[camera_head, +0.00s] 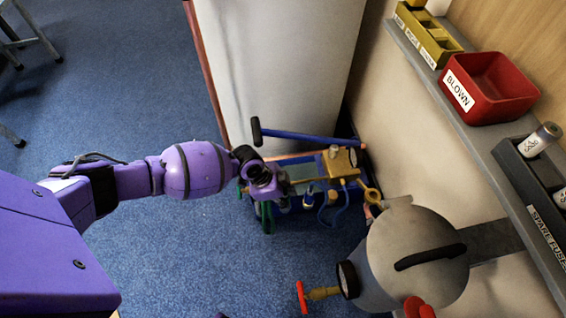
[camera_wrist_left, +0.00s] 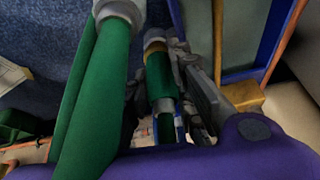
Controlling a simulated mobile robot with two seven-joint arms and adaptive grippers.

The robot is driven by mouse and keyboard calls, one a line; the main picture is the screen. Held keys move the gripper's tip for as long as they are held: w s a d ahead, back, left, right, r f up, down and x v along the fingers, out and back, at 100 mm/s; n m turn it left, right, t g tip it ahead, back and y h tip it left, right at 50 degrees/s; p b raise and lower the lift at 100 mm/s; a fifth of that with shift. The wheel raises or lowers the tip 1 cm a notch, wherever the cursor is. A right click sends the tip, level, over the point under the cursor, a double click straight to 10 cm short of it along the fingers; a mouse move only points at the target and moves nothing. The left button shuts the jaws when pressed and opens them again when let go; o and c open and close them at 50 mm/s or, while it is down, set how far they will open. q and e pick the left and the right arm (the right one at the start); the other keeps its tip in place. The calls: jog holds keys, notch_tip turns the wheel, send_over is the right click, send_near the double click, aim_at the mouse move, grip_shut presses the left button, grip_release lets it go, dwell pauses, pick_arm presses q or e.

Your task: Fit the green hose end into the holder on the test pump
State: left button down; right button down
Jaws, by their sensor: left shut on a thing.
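The test pump (camera_head: 340,162) stands low between the white panel and the wall, with a blue body, a brass-coloured block and a blue lever with a black grip. My left gripper (camera_head: 270,183) is at its left side. In the left wrist view, the left gripper (camera_wrist_left: 168,92) is shut around the green hose end (camera_wrist_left: 158,78), which has a brass-coloured ring and grey tip. A thicker length of green hose (camera_wrist_left: 92,95) runs beside it on the left. Green hose (camera_head: 266,217) hangs below the gripper in the head view. I cannot make out the holder. My right gripper is out of view.
A grey tank (camera_head: 415,255) with a black handle and red valve handles stands close at the lower right. A shelf along the wall carries a red bin (camera_head: 491,88) and a yellow bin (camera_head: 428,35). The white panel (camera_head: 275,70) rises behind the pump.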

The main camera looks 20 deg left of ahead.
pick_arm(q)
jog(key=shift+w+f+b, duration=0.1)
jog(key=shift+f+b, duration=0.25)
jog(key=shift+f, duration=0.2)
jog(key=c, duration=1.4)
grip_release()
jog(key=shift+c, duration=0.2)
jog(key=v, duration=1.2)
